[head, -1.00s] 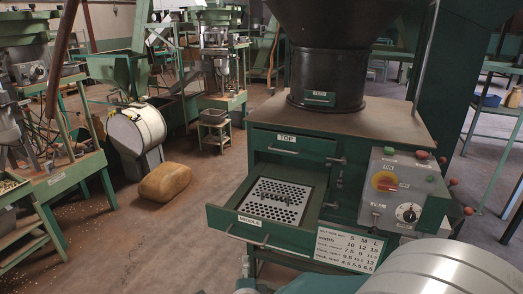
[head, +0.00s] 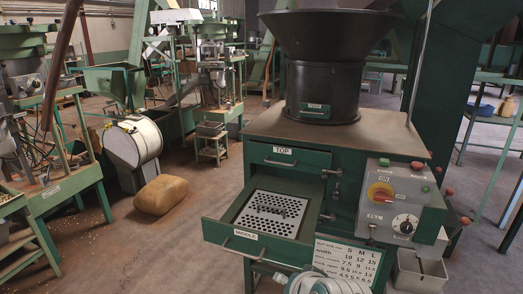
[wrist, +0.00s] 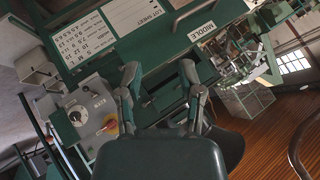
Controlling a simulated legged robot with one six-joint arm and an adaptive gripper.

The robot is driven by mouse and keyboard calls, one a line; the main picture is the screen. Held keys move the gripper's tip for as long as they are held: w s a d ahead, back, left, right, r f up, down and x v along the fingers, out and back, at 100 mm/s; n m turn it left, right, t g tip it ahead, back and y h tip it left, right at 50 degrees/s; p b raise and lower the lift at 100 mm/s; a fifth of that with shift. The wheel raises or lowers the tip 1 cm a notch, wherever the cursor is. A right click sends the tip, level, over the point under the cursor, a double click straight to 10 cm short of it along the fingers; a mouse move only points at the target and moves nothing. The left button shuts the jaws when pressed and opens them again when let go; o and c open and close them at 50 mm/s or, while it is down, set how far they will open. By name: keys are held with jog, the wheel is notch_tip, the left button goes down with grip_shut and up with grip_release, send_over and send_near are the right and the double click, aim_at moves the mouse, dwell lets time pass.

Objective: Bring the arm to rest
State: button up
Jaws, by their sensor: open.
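My gripper (wrist: 160,82) shows in the wrist view with its two fingers apart and nothing between them. It is in front of the green machine, whose open drawer marked MIDDLE (wrist: 178,48) lies beyond the fingertips. The wrist picture is strongly rotated. In the head view only a pale rounded part of my arm (head: 328,284) shows at the bottom edge, below the size chart. My gripper is not visible there.
The MIDDLE drawer (head: 222,236) stands pulled out with a perforated plate (head: 271,212) inside. The TOP drawer (head: 290,157) is shut. A control box (head: 398,205) with knobs sits at right. A brown sack (head: 161,195) lies on the open floor at left.

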jog(key=s+d+r+n+g+h, duration=0.2)
jog(key=s+d+n, duration=0.3)
jog(key=s+d, duration=0.5)
jog(key=shift+s+r+g+h, duration=0.2)
jog(key=shift+s+g+h, duration=0.4)
jog(key=shift+s+g, duration=0.1)
